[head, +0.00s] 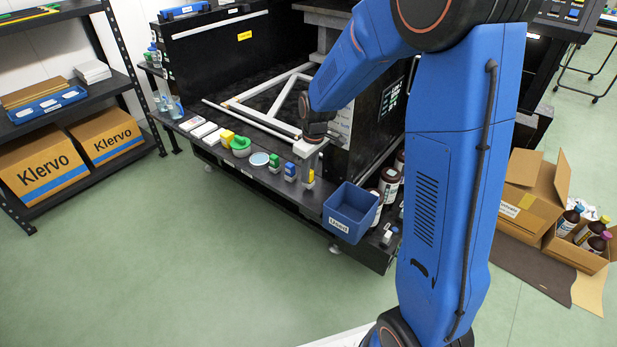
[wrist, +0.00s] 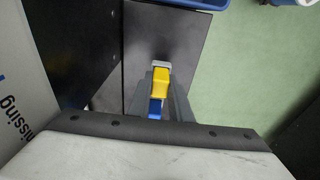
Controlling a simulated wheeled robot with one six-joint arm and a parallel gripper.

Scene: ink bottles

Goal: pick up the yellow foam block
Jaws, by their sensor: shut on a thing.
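A yellow block (wrist: 160,82) is between the fingers of my gripper (wrist: 162,95) in the wrist view. My gripper is shut on it. In the head view my gripper (head: 312,150) reaches down over the front ledge of the bench, and a small yellow patch of the block (head: 311,175) shows below it. The fingers partly hide the block. I cannot tell whether it is clear of the ledge. A blue item (wrist: 155,108) shows just below the block in the wrist view.
On the ledge (head: 325,190), a blue item (head: 290,169) and a green one (head: 274,161) stand left of the gripper. Another yellow item (head: 227,136) sits further left. A blue bin (head: 350,208) and brown bottles (head: 389,183) stand right. A white frame (head: 265,100) lies behind.

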